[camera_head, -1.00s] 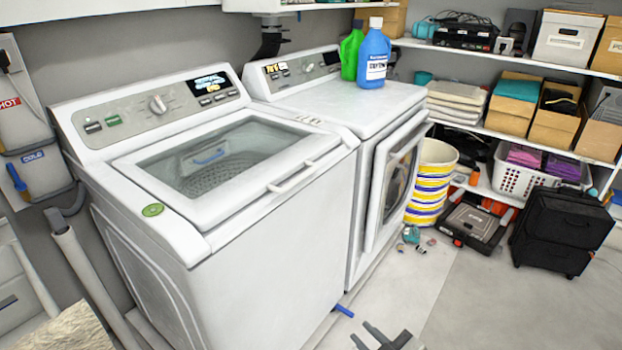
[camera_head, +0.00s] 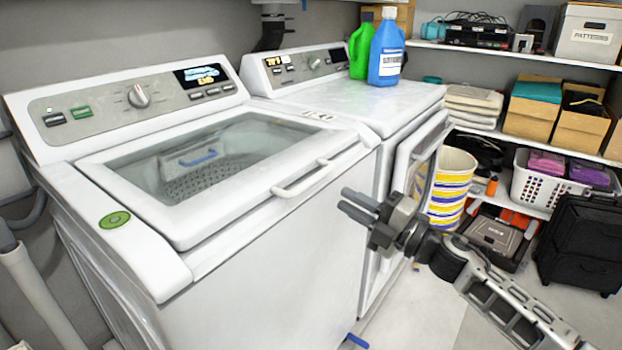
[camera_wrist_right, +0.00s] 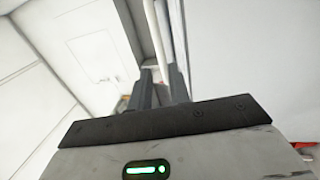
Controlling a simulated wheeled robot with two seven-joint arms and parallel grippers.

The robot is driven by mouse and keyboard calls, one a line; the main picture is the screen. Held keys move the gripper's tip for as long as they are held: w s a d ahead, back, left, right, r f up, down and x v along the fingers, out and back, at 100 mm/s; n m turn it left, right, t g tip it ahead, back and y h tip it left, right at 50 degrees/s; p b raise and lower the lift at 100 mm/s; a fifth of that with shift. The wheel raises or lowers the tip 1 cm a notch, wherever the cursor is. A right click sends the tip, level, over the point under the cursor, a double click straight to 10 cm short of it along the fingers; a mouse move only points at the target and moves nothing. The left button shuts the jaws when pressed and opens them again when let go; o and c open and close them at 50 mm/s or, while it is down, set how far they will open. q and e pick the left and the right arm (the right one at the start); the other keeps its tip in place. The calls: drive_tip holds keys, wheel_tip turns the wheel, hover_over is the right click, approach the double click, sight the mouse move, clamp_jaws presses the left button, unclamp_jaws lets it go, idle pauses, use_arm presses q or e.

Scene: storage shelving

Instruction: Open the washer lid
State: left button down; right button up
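The washer (camera_head: 250,290) is the white top-loader on the left in the head view. Its lid (camera_head: 205,160), a glass panel in a white frame, lies closed, with the drum showing through. A white bar handle (camera_head: 300,180) sits along the lid's front edge. My right gripper (camera_head: 346,201) is in front of the washer's right front corner, to the right of and slightly below the handle, apart from it. Its fingers point left toward the washer. In the right wrist view the two fingers (camera_wrist_right: 160,80) are apart with nothing gripped between them. My left gripper is not in view.
A front-loading dryer (camera_head: 400,115) stands right beside the washer, with green and blue bottles (camera_head: 386,50) on top. A striped bin (camera_head: 452,185), a black case (camera_head: 580,245) and loaded shelves are at the right. Some floor in front is clear.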

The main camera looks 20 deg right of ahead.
sight(312, 177)
drive_tip(key=x, duration=0.9)
drive_tip(key=shift+w+a+p, duration=0.25)
drive_tip(key=shift+w+p, duration=0.05)
drive_tip(key=shift+c, duration=0.3)
clamp_jaws()
